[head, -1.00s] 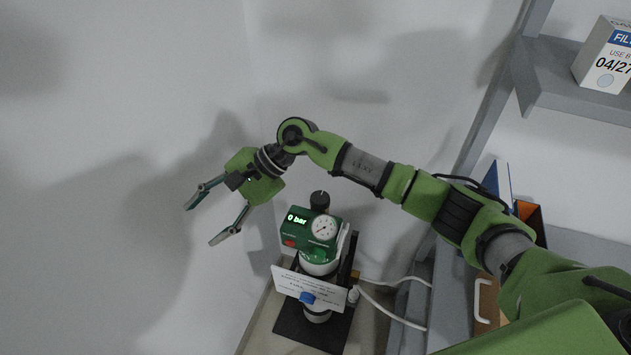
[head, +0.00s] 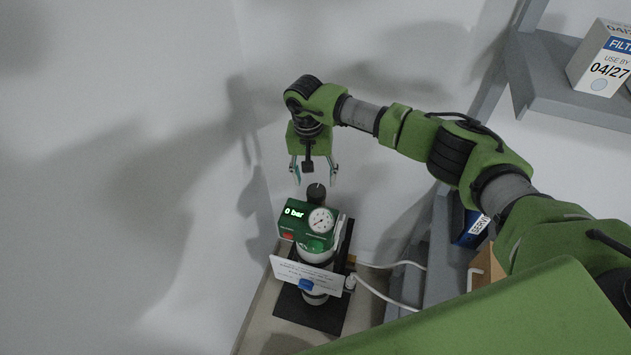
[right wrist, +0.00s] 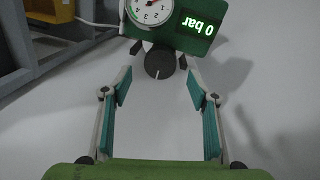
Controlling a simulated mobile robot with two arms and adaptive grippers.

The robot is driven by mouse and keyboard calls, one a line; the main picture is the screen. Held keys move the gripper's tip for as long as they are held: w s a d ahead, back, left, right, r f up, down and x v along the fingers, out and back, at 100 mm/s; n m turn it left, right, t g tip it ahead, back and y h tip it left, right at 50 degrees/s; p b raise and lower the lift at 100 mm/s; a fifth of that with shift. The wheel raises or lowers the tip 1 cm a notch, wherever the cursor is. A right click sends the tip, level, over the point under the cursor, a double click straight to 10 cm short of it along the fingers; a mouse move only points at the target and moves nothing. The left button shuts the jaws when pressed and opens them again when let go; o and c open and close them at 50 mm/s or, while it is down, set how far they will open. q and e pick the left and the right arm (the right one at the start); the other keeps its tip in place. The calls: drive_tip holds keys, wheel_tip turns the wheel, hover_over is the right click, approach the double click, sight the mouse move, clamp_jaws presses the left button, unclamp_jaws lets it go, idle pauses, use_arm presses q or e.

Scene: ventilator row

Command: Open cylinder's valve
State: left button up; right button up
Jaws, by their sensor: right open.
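The cylinder (head: 311,294) stands upright on a black base. A green valve head (head: 291,224) on top of it carries a display reading "0 bar" and a round dial gauge (head: 321,221). A black knob (head: 316,192) sticks out at the head's back. My right gripper (head: 316,181) is open and empty, pointing down just above and behind this knob. In the right wrist view the knob (right wrist: 160,63) lies ahead, between and beyond the open fingertips (right wrist: 156,78), and no contact shows. My left gripper is out of view.
White hoses (head: 390,264) run right. Grey shelves with a filter box (head: 602,60) and other boxes stand at right. The wall lies close behind and left.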

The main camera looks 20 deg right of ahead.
sight(316, 190)
wheel_tip(316, 190, down, 4)
drive_tip(key=shift+s+r+p, duration=0.1)
drive_tip(key=shift+r+p, duration=0.05)
drive_tip(key=shift+p, duration=0.25)
drive_tip(key=shift+d+f, duration=0.1)
drive_tip(key=shift+f, duration=0.3)
drive_tip(key=shift+c, duration=0.3)
drive_tip(key=c, duration=1.1)
drive_tip(key=shift+o, duration=0.3)
